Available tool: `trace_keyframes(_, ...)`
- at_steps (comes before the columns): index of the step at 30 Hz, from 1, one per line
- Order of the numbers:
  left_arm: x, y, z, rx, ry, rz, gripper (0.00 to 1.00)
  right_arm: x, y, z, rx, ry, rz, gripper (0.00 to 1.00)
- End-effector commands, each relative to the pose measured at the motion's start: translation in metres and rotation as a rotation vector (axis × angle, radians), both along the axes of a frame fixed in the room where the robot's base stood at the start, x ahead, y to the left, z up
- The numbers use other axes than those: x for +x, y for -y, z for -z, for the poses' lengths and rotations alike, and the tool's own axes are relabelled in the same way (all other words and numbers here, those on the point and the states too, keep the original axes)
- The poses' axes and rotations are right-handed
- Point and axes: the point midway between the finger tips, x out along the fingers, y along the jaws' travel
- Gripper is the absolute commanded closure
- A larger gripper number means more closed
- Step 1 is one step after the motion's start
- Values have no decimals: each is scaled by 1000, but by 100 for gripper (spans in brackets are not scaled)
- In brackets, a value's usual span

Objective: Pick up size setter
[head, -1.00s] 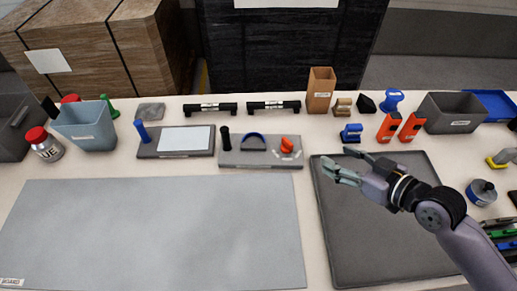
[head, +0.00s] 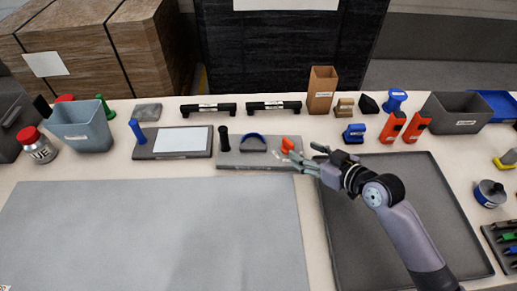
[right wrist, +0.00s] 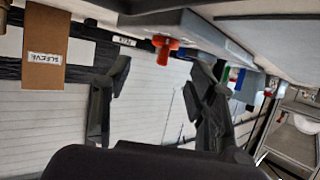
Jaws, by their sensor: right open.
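A small orange piece (head: 288,144) stands at the right end of a grey plate (head: 232,159) on the table; no label on it is readable, and it is the likeliest size setter. In the right wrist view the orange piece (right wrist: 165,45) shows beyond and between the spread fingers (right wrist: 161,68). I cannot tell whether a finger touches it. My left gripper is not in view.
A dark tray (head: 400,220) lies under my right arm and a large grey mat (head: 150,235) lies to the left. Blue (head: 355,133) and orange tools (head: 392,127) and a brown sleeve box (head: 322,90) stand behind the gripper. Another plate (head: 145,148) is to the left.

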Motion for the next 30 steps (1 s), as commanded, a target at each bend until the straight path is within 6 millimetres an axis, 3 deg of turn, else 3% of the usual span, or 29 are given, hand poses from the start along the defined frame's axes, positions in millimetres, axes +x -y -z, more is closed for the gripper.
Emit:
trace_keyframes(16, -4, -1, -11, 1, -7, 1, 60, 47, -36, 16, 2, -1, 1, 48)
trace_keyframes(25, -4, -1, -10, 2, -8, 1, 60, 51, -38, 19, -1, 0, 0, 48)
trace_keyframes(30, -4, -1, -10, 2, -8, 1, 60, 50, -38, 19, -1, -1, 0, 58)
